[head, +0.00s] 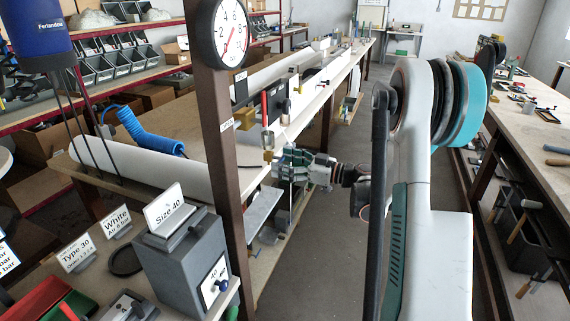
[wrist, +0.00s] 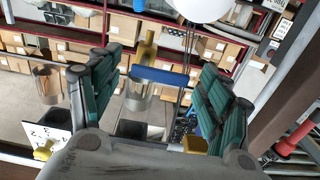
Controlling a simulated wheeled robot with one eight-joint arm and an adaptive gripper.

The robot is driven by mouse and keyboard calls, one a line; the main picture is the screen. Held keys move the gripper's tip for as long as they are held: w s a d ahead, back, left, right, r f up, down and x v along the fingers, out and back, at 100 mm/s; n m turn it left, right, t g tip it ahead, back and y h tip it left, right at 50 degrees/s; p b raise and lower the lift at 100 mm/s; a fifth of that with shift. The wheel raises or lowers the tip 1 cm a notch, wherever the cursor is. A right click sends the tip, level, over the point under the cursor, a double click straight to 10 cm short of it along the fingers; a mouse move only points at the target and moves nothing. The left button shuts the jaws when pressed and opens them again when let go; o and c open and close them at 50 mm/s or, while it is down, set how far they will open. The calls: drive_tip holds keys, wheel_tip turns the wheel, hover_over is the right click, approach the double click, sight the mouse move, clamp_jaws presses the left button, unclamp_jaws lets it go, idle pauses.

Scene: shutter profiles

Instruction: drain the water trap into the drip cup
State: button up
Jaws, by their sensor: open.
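My gripper (wrist: 157,72) is open, its green-padded fingers spread wide in the wrist view. Between and beyond them is a clear vessel with a blue band (wrist: 141,93), below a brass-coloured body (wrist: 147,48). No finger visibly touches it. Left of the fingers is a second clear bowl (wrist: 47,83) with a copper-coloured piece inside. I cannot tell for sure which is the water trap and which the drip cup. In the head view my gripper (head: 277,163) points left, just right of the brown post, near small brass-coloured fittings (head: 268,139); the clear vessels cannot be made out.
A round gauge (head: 231,32) is on the brown post (head: 222,150). A grey box labelled Size 40 (head: 168,255) stands front left, and a blue tank (head: 41,27) hangs upper left. A long bench runs behind; the floor aisle (head: 325,250) is clear.

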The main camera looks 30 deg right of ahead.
drive_tip(key=c, duration=1.1)
drive_tip(key=shift+n, duration=0.3)
drive_tip(key=shift+w+d+f+n+b, duration=0.2)
drive_tip(key=shift+f+n+b, duration=0.2)
drive_tip(key=shift+n, duration=2.35)
drive_tip(key=shift+w+d+f+n+b, duration=0.15)
drive_tip(key=shift+d+f+n+b, duration=0.2)
drive_tip(key=shift+n, duration=2.35)
drive_tip(key=shift+w+d+f+n+b, duration=0.15)
drive_tip(key=shift+f+n+b, duration=0.25)
drive_tip(key=shift+n, duration=2.35)
drive_tip(key=shift+r, duration=0.1)
